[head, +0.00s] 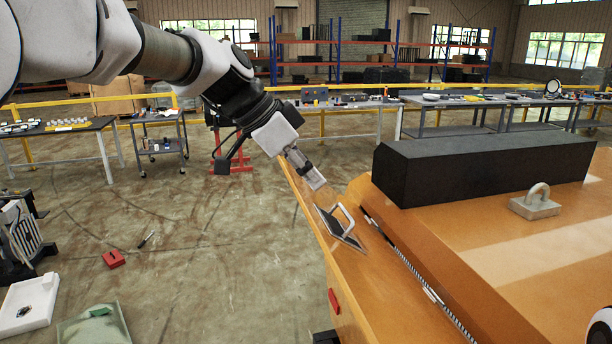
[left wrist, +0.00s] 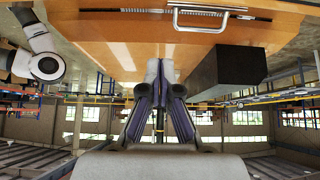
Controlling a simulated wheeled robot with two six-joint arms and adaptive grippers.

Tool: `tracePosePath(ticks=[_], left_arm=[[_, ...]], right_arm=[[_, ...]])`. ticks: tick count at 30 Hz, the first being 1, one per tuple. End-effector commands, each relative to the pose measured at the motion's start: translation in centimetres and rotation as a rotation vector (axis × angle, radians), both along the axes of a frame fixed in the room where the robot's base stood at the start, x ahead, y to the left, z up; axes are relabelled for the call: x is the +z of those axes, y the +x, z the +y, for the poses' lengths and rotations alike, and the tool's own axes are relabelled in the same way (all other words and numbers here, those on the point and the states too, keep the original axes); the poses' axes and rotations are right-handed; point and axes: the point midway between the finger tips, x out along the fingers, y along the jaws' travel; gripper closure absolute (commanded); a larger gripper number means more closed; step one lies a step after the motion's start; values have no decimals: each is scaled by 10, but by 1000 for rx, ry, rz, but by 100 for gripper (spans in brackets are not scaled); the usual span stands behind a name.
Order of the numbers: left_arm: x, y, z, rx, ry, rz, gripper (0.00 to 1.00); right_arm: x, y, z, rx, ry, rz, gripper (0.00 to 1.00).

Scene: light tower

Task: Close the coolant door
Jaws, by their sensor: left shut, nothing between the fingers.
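The coolant door appears to be the small dark panel (head: 336,226) with a silver bar handle, set near the left edge of the orange machine top. I cannot tell for sure how far it stands open. Its silver handle (head: 346,216) also shows at the top of the left wrist view (left wrist: 215,11). My left gripper (head: 317,183) is just beyond the panel, over the machine's edge, and does not touch the handle. Its fingers (left wrist: 160,72) are together and empty in the left wrist view. My right gripper is not in view.
A long black block (head: 480,160) lies on the orange machine (head: 480,235), right of the panel. A grey lifting eye (head: 536,203) stands near it. A striped cord-like strip (head: 415,278) runs along the top. Open floor (head: 220,240) lies to the left.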

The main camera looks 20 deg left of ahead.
Motion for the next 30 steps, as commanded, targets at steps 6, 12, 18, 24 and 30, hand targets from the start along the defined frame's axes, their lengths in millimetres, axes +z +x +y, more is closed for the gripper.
tracePosePath(ticks=[6,12,18,24,30], left_arm=[[-46,16,-25,2,3,3,100],[-75,14,-21,3,-1,2,100],[-84,8,-12,2,0,2,100],[-83,7,-12,2,1,2,100],[-86,9,-11,2,-3,0,100]], right_arm=[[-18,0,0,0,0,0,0],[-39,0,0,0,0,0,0],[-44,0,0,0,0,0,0],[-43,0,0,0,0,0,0],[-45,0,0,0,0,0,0]])
